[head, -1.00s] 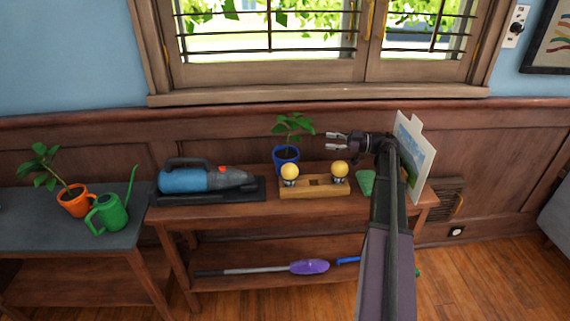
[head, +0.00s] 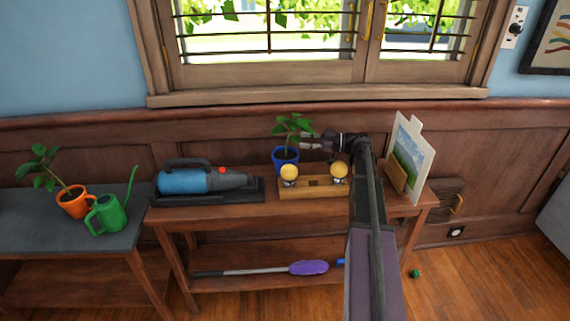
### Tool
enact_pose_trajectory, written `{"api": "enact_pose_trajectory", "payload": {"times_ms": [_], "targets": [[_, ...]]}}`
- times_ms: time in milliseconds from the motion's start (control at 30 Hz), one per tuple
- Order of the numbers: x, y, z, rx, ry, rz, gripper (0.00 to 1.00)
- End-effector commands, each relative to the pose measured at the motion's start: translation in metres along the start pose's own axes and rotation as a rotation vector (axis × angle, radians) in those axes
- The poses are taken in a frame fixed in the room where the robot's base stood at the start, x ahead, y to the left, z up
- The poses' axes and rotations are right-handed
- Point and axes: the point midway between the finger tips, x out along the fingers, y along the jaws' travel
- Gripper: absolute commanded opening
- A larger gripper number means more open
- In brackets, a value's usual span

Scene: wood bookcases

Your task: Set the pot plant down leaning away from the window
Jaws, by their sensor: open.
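A plant in a blue pot (head: 285,156) stands on the wooden console table below the window (head: 270,35). Its green leaves (head: 291,126) spread to the upper right of the pot. Another plant, in an orange pot (head: 75,205), stands on the grey-topped table at the left, its stem slanting to the left. My gripper (head: 306,141) is open and points left, its fingertips close to the right side of the blue-potted plant, near its leaves. I cannot tell whether they touch it. Nothing shows held.
A wooden block with yellow bulbs (head: 313,191) stands in front of the blue pot. A blue handheld vacuum (head: 205,181) lies left of it. A picture on a stand (head: 410,160) is at the right. A green watering can (head: 112,212) stands beside the orange pot.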

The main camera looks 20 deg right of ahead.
Motion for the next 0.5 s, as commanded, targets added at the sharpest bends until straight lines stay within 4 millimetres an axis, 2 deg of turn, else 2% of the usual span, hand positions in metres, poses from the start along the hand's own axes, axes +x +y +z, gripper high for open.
{"api": "enact_pose_trajectory", "payload": {"times_ms": [500], "targets": [[0.0057, -0.0002, 0.0012, 0.000, 0.000, 0.000, 0.57]]}}
